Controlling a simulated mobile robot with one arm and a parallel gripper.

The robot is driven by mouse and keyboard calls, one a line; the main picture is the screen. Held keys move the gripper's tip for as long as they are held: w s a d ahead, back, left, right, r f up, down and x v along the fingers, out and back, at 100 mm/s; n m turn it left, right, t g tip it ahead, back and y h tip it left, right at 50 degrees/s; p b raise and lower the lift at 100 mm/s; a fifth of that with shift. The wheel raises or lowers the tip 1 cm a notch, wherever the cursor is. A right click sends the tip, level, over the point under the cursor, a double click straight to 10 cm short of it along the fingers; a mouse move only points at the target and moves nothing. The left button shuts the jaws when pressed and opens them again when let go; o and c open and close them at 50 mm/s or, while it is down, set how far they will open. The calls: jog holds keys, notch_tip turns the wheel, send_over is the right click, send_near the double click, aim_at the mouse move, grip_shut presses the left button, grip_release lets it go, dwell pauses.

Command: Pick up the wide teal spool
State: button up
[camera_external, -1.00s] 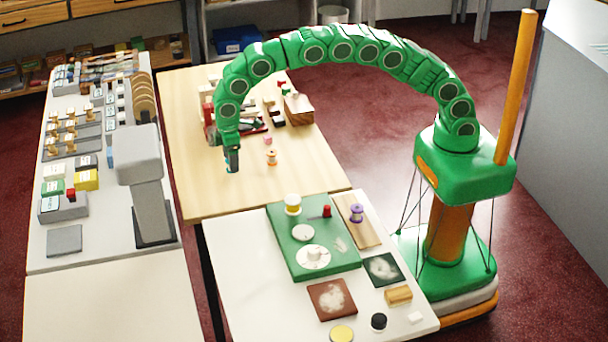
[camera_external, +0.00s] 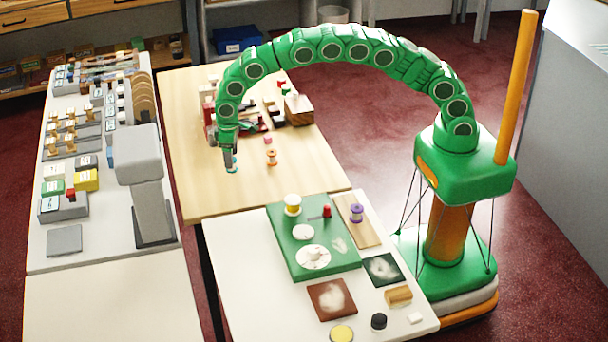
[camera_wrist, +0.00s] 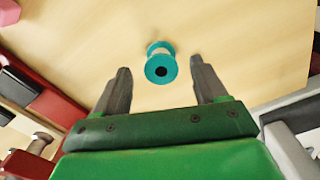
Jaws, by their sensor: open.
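The teal spool (camera_wrist: 161,68) stands on the light wood table in the wrist view, its round end with a dark hole facing the camera and a pale band behind it. My gripper (camera_wrist: 160,76) is open, with one grey finger to the left of the spool and one to the right. The spool appears just beyond the fingertips, with a gap on both sides. In the external view my gripper (camera_external: 231,166) points down over the wood table. It mostly hides the spool there; only a trace of teal shows at its tips.
An orange spool (camera_external: 271,157) stands on the wood table to the right of my gripper. A pink piece (camera_external: 267,140), a wooden block (camera_external: 298,109) and dark and red items lie behind. A purple spool (camera_external: 356,213) and a green board (camera_external: 285,235) are on the white table in front.

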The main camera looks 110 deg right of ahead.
jog(key=shift+a+f, duration=0.1)
jog(key=shift+f, duration=1.35)
jog(key=c, duration=1.1)
jog(key=shift+r, duration=0.15)
